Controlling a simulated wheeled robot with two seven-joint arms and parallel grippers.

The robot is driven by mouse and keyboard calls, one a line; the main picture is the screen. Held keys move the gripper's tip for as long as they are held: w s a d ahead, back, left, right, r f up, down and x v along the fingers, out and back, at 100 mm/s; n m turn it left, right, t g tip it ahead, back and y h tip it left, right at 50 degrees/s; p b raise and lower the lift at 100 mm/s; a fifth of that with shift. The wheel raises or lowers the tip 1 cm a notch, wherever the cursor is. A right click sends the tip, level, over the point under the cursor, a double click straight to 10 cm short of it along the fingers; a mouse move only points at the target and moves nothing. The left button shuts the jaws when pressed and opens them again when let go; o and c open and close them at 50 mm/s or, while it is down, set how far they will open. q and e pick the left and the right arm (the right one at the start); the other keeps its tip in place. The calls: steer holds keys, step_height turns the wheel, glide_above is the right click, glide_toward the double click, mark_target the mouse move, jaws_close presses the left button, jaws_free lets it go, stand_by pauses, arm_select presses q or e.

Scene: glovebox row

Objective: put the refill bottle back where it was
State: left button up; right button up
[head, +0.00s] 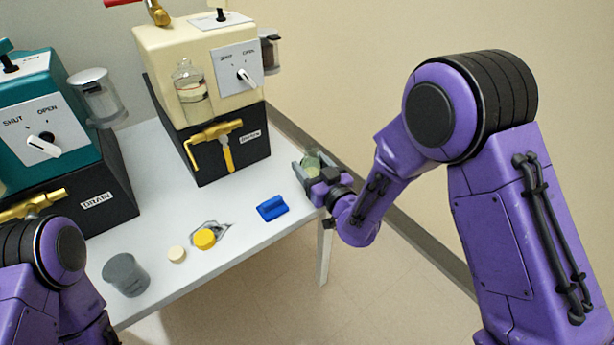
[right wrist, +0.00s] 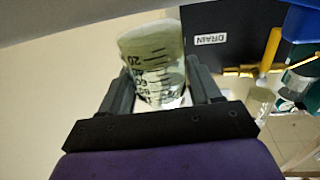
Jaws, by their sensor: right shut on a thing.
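My right gripper (head: 322,172) is at the right edge of the white table, to the right of the cream machine. It is shut on the refill bottle (head: 311,161), a clear container with pale greenish contents. In the right wrist view the bottle (right wrist: 153,62) shows dark graduation marks and sits between the two dark fingers of the gripper (right wrist: 160,90). I cannot tell whether the bottle touches the table. My left arm shows at the lower left of the head view, but its gripper is out of view.
The cream machine (head: 196,55) and teal machine (head: 50,115) stand on the table (head: 150,190). A blue block (head: 272,208), yellow cap (head: 204,239), cream cap (head: 177,254) and grey cup (head: 126,274) are nearer the front. Open floor lies beyond the right edge.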

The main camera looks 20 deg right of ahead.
step_height(320, 180, down, 2)
steer(key=shift+f, duration=0.1)
steer(key=shift+s+r, duration=0.1)
steer(key=shift+r, duration=0.25)
steer(key=shift+f, duration=0.25)
steer(key=o, duration=1.2)
steer(key=shift+r, duration=0.2)
steer(key=v, duration=1.2)
steer(key=s+d+f+m+g+h, duration=0.2)
steer(key=f, duration=0.4)
steer(key=s+d+f+m+g+h, duration=0.1)
steer(key=s+d+f+g+h, duration=0.1)
steer(key=f, duration=0.5)
steer(key=s+d+f+m+g+h, duration=0.1)
steer(key=s+d+f+m+g, duration=0.1)
steer(key=s+f, duration=0.3)
steer(key=s+d+f+m+g+h, duration=0.1)
steer(key=s+d+f+m+g, duration=0.1)
steer(key=s+f+g, duration=0.3)
steer(key=s+d+f+m+g+h, duration=0.1)
steer(key=s+f, duration=0.4)
steer(key=s, duration=0.6)
steer(key=shift+d+f+m+g, duration=0.2)
steer(key=shift+d+m+g, duration=0.2)
steer(key=shift+g, duration=0.2)
steer(key=shift+d+f+m+g, duration=0.2)
steer(key=shift+d+m+g, duration=0.1)
steer(key=shift+d+g, duration=0.25)
